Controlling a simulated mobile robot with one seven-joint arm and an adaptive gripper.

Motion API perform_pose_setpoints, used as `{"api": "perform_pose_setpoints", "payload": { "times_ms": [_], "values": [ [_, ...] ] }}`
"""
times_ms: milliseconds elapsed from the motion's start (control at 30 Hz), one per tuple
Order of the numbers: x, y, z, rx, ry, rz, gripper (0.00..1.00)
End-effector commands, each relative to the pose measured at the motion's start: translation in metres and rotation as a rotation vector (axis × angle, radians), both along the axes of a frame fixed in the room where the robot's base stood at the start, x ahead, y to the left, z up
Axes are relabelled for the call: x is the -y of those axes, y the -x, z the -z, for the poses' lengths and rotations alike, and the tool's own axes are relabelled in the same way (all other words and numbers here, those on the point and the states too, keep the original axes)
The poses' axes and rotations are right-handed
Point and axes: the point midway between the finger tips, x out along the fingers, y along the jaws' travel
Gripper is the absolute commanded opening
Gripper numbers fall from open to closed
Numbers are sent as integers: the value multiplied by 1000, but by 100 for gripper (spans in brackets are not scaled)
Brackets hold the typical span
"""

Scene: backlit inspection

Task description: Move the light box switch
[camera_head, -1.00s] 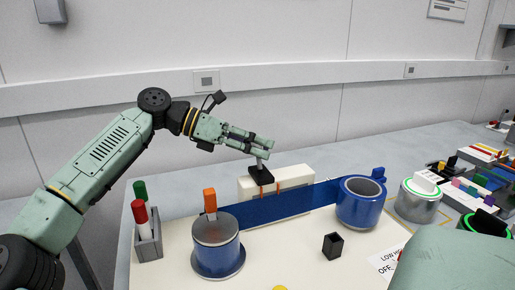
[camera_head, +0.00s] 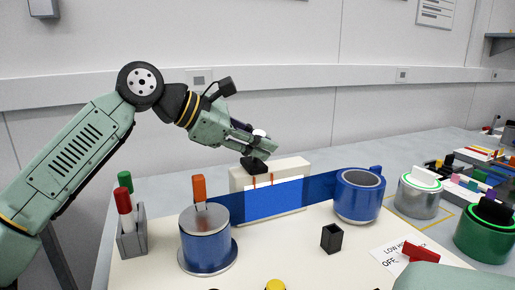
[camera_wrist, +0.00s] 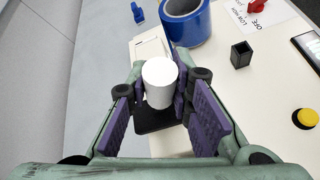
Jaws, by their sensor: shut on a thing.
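The light box (camera_head: 242,178) is a low white box at the back of the white table. Its switch is a lever with a white round knob (camera_wrist: 160,82) on a black base (camera_head: 255,165) on top of the box. My gripper (camera_head: 262,145) is above the box, tilted down to the right. In the wrist view its purple-padded fingers are shut on the knob from both sides. The lever's shaft is mostly hidden by the fingers. A blue strip (camera_head: 320,186) stands in front of the box, bright blue in its middle part.
A blue roll (camera_head: 358,205) is right of the box. A small black cup (camera_head: 332,238) stands on the table. A grey holder (camera_head: 132,240) with red and green pens is at left. Open table lies between them.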

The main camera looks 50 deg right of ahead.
Motion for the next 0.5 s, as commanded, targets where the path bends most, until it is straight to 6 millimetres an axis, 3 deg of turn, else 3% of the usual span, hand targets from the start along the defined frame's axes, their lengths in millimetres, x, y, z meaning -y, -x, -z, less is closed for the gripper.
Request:
{"api": "perform_pose_setpoints", "payload": {
  "times_ms": [500],
  "values": [
    [0, -1, 2, 77, 42, -1, 0]
  ]
}}
